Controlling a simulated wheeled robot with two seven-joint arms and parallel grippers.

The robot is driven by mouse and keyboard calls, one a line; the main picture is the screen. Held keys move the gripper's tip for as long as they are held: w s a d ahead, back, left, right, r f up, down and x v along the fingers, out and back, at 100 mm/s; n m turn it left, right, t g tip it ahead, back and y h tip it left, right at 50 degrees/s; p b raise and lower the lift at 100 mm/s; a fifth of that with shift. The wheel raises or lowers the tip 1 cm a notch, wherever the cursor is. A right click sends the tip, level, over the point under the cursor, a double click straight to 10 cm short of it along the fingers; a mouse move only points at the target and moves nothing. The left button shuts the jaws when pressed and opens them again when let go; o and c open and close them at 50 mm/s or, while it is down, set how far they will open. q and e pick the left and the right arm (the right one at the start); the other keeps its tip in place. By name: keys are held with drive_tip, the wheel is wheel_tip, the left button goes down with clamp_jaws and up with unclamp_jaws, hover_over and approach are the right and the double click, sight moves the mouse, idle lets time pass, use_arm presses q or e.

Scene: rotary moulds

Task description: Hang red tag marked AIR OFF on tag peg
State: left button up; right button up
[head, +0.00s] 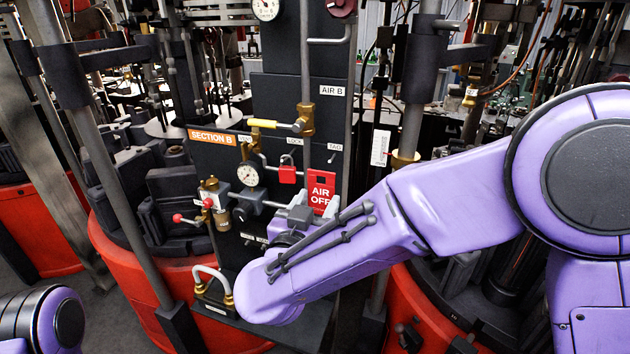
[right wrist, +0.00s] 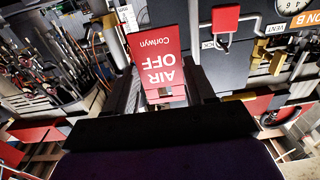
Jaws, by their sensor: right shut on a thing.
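The red tag (head: 321,188) reads AIR OFF in white. My right gripper (head: 303,215) is shut on its lower part and holds it upright in front of the dark panel. In the right wrist view the tag (right wrist: 157,55) appears upside down, rising from between the fingers (right wrist: 163,93), with the name Corwyn on it. The small tag peg (head: 332,158) is on the panel under the TAG label (head: 335,147), just above the tag in the picture. I cannot tell the gap in depth between tag and peg. My left gripper is out of view.
A red padlock (head: 287,173) hangs at the LOCK label, left of the tag. A gauge (head: 248,174), a yellow-handled valve (head: 271,124) and red-knobbed fittings (head: 190,216) stand out from the panel (head: 275,93). A vertical pipe (head: 409,128) stands to the right.

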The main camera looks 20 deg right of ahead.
sight(317, 198)
drive_tip(key=shift+w+a+r, duration=0.25)
drive_tip(key=w, duration=0.1)
drive_tip(key=w+d+f, duration=0.1)
drive_tip(key=w+b, duration=0.1)
drive_tip(key=shift+w+d+f, duration=0.2)
drive_tip(key=shift+w+f, duration=0.1)
drive_tip(key=shift+s+d+r+b, duration=0.1)
drive_tip(key=shift+d+r+b, duration=0.15)
drive_tip(key=shift+d+b, duration=0.1)
drive_tip(key=shift+d, duration=0.1)
drive_tip(key=shift+w+d+f+b, duration=0.15)
drive_tip(key=shift+w+d+b, duration=0.15)
drive_tip(key=shift+w, duration=0.35)
drive_tip(key=shift+w+d+f+b, duration=0.1)
drive_tip(key=shift+w+d+b, duration=0.15)
drive_tip(key=shift+w, duration=0.35)
drive_tip(key=b+x, duration=0.1)
drive_tip(key=x, duration=0.2)
drive_tip(key=shift+w+d+f, duration=0.1)
drive_tip(key=shift+w+d, duration=0.2)
drive_tip(key=shift+w+d+f+p, duration=0.1)
drive_tip(key=shift+w+p, duration=0.05)
drive_tip(key=shift+p, duration=0.15)
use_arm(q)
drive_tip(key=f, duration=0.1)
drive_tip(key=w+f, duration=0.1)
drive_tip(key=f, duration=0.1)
